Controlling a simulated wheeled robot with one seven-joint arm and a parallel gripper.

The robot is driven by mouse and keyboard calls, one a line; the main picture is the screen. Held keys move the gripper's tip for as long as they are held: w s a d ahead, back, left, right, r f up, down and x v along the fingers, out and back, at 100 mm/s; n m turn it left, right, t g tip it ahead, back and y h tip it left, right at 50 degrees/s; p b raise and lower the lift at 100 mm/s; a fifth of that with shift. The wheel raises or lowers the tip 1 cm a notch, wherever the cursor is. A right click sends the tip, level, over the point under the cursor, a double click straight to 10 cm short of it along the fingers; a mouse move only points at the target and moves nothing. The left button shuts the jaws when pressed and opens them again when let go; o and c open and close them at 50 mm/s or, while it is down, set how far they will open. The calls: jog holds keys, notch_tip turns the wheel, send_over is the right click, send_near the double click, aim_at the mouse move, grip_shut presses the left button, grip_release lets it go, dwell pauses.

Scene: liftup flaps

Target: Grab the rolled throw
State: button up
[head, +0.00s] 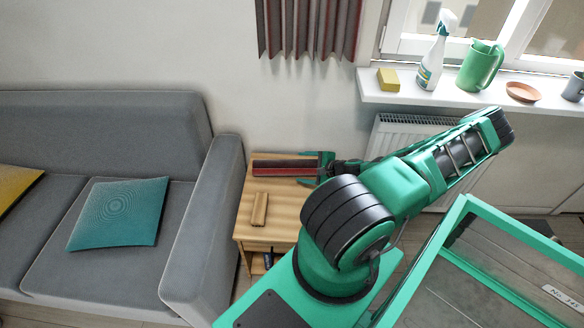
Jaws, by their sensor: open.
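A long dark red and grey bundle (284,168), which looks like the rolled throw, lies across the back of the small wooden side table (284,212). My gripper (322,167) is at the right end of the bundle, with its green fingers spread apart. The bundle's right end reaches the space by the fingers. I cannot tell whether the fingers touch it or how far they reach around it. My arm comes in from the right and hides the table's right side.
A small tan block-like object (259,209) lies on the table's front left. A grey sofa (185,262) stands close on the left, its armrest beside the table. A windowsill (440,97) with a spray bottle (432,62) and green jug (480,66) is above a radiator (405,135).

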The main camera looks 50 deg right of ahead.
aim_at(297, 167)
jog(key=shift+f+x, duration=0.25)
jog(key=shift+x, duration=2.5)
jog(key=shift+s, duration=0.15)
jog(key=shift+r, duration=0.1)
jog(key=c, duration=1.2)
